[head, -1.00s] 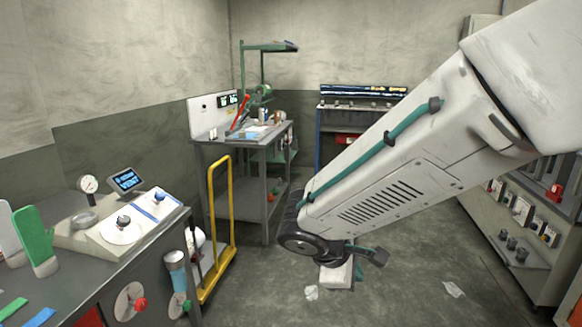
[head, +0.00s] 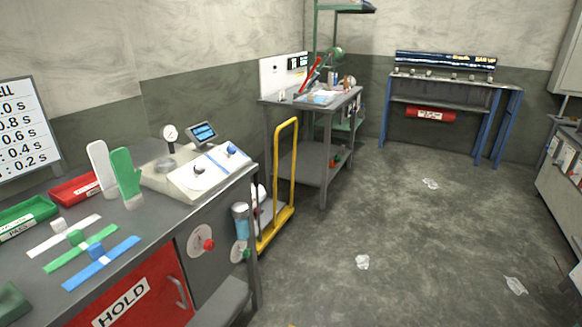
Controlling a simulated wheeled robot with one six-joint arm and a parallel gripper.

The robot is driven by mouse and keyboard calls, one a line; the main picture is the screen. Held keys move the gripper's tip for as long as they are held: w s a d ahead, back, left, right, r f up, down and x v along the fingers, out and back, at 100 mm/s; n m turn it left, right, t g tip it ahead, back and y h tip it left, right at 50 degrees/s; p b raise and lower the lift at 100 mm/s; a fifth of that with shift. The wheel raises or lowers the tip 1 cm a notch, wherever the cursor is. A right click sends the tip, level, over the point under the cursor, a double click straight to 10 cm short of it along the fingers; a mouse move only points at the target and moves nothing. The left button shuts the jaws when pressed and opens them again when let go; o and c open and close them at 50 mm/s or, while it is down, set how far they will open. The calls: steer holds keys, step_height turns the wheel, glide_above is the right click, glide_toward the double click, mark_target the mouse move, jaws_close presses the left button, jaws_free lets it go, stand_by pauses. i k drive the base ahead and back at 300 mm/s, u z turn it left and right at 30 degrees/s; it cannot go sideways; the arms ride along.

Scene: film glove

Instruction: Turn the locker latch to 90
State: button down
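No part marked as a locker latch can be made out for certain. On the front of the left bench, a red door marked HOLD (head: 122,303) has a grey handle (head: 178,291). To its right, a red knob (head: 208,244) sits on a round pale dial plate. The markings on both plates are too small to read. My gripper is not in view.
The grey bench (head: 140,225) on the left carries a control console (head: 205,172), gloves (head: 126,176), trays and coloured strips. A yellow trolley (head: 280,180) stands beyond it. A blue-legged table (head: 450,88) is at the back. The middle floor is clear apart from paper scraps (head: 362,262).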

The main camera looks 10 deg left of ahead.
mark_target(209, 245)
steer(key=u, duration=1.4)
steer(key=k, duration=0.55)
steer(key=u, duration=0.95)
steer(key=i, duration=1.25)
steer(key=z, duration=0.5)
steer(key=i, duration=0.5)
steer(key=z, duration=0.55)
